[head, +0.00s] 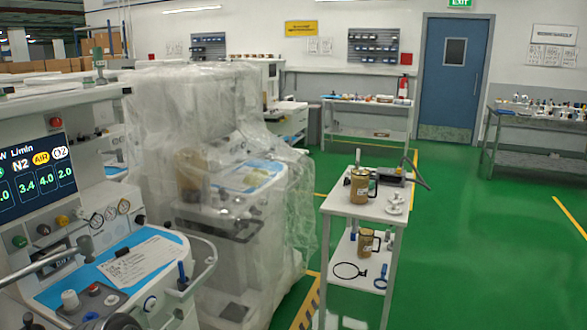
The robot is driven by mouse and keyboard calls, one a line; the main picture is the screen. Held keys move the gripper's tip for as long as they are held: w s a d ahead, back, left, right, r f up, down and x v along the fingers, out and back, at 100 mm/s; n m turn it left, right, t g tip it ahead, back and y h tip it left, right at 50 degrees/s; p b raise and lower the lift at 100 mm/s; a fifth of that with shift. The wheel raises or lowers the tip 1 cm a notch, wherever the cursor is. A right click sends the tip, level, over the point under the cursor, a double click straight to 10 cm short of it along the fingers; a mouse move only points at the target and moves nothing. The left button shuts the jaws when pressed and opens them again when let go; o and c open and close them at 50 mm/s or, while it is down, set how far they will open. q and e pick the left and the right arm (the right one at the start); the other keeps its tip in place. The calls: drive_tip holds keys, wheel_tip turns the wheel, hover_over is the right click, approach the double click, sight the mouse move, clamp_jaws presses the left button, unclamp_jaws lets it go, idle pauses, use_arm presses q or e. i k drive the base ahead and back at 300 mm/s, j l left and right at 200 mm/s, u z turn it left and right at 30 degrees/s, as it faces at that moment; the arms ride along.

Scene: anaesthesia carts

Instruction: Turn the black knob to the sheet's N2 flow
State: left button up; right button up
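The black knob (43,229) sits on the front panel of the near anaesthesia cart at the left. It is between a green knob (20,241) and an orange-yellow knob (62,220). The flow screen (32,178) above is cut off by the left edge. It shows 3.4 under N2, 4.0 under AIR and 2.0 under O2. A white printed sheet (138,262) lies on the cart's blue work surface; its writing is too small to read. Neither of my grippers is in view.
A grey bar (48,261) crosses in front of the panel below the knobs. A plastic-draped machine (195,110) stands behind the near cart. A white trolley (337,206) with brass-coloured canisters stands to the right. Green floor (470,260) is clear beyond it.

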sight(45, 230)
drive_tip(key=i+u, duration=0.15)
drive_tip(key=u, duration=0.25)
drive_tip(key=i+l+u, duration=0.1)
drive_tip(key=u, duration=0.3)
drive_tip(key=i+l+u, duration=0.1)
drive_tip(key=l+u, duration=0.15)
drive_tip(key=u, duration=0.2)
drive_tip(key=i+l+u, duration=0.1)
drive_tip(key=l, duration=0.3)
drive_tip(key=i+l+u, duration=0.1)
drive_tip(key=l, duration=0.3)
drive_tip(key=i+l, duration=0.25)
drive_tip(key=l, duration=0.2)
drive_tip(key=i+l+u, duration=0.15)
drive_tip(key=l, duration=0.25)
drive_tip(key=i+l+u, duration=0.1)
drive_tip(key=l, duration=0.35)
drive_tip(key=i+l+u, duration=0.1)
drive_tip(key=l, duration=0.35)
